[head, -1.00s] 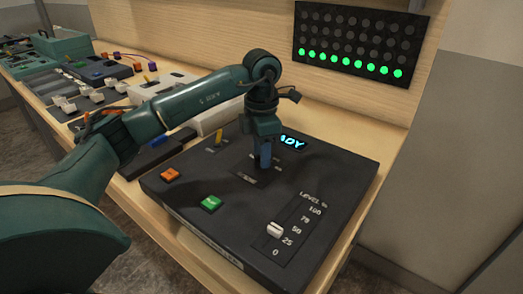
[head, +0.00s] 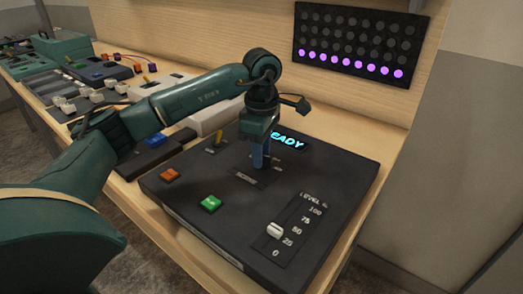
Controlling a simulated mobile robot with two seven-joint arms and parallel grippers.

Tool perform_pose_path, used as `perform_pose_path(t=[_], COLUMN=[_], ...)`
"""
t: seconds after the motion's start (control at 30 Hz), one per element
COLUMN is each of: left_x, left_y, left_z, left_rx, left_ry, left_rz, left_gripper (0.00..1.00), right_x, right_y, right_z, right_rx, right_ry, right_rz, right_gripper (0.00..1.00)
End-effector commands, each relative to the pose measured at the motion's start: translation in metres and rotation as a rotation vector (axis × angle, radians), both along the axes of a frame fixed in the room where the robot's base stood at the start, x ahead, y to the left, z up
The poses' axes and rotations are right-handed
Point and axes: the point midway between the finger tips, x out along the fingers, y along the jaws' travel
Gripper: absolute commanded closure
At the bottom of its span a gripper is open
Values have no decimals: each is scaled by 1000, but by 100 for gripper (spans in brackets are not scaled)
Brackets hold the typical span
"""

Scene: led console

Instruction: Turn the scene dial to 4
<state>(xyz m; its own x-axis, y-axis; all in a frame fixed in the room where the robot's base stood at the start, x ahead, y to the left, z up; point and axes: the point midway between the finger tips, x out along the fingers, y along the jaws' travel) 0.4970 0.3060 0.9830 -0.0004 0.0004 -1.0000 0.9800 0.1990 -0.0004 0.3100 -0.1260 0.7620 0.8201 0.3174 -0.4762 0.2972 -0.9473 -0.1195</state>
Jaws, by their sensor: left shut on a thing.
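The black console (head: 240,225) sits on the wooden bench. My left gripper (head: 261,160) points down over its upper middle and is shut at the place of the scene dial, of which little shows; the fingers and wrist hide its pointer and most of its numbers. A label marked on the console shows just in front of the fingers. A lit display (head: 287,141) reading "EADY", its start hidden by the gripper, is right behind. The LED panel (head: 350,45) on the back wall has its bottom row lit purple. My right gripper is not in view.
On the console are an orange button (head: 169,175), a green button (head: 210,203), a yellow toggle (head: 218,137) and a white level slider (head: 274,230) between 25 and 50. Several other control boxes (head: 95,98) stand along the bench to the left.

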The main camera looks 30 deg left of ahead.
Motion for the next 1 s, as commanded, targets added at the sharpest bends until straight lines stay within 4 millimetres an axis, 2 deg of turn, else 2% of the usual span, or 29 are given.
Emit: perform_pose_path(t=[0.57, 0.6, 0.83, 1.0], left_x=[0, 0, 0, 0], left_y=[0, 0, 0, 0], left_z=[1, 1, 0, 0], left_rx=[-2, -2, -1, -1], left_ry=[-2, -2, -1, -1], left_rz=[-34, -34, -33, -32], left_gripper=[88, 63, 44, 44], right_x=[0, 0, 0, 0], right_y=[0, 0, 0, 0], right_z=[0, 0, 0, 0], right_rx=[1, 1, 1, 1], right_ry=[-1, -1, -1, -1], right_rz=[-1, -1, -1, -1], right_gripper=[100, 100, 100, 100])
